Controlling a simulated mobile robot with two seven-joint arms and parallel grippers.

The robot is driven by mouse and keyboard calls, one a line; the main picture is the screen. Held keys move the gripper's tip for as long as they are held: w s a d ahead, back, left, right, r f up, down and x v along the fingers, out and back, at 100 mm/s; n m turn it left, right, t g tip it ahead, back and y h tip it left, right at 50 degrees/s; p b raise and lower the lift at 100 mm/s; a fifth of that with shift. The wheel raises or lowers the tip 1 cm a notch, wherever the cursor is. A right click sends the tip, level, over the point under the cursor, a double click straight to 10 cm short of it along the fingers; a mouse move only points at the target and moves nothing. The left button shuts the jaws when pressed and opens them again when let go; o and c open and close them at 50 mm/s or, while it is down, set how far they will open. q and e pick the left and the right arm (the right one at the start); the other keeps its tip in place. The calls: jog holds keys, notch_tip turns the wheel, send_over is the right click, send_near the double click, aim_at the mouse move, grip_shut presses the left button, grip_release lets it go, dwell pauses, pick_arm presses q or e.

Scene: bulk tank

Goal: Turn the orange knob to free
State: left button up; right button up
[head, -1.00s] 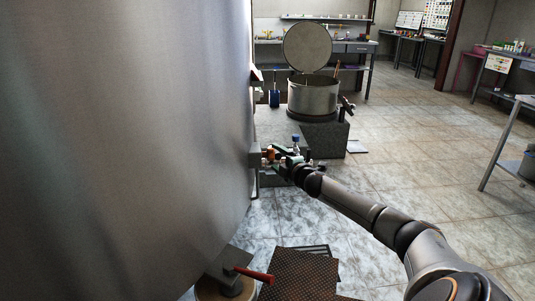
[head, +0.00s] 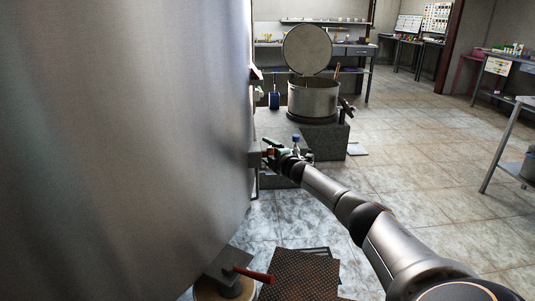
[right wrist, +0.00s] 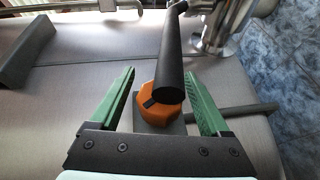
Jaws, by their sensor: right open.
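The orange knob (right wrist: 162,106) shows in the right wrist view, with a dark bar (right wrist: 170,60) in front of it covering part of its face. My right gripper (right wrist: 160,84) is open, with one green finger on each side of the knob; gaps show between the fingers and the knob. In the head view my right gripper (head: 272,154) is at the edge of the large steel tank (head: 120,140), and the knob is mostly hidden by it. My left gripper is not in view.
A red-handled valve (head: 250,273) sits low on the tank. An open lidded pot (head: 313,98) stands on a grey block (head: 325,138) behind my right gripper. A brown perforated mat (head: 300,278) lies on the floor.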

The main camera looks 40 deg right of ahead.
grip_shut()
dwell(0.7)
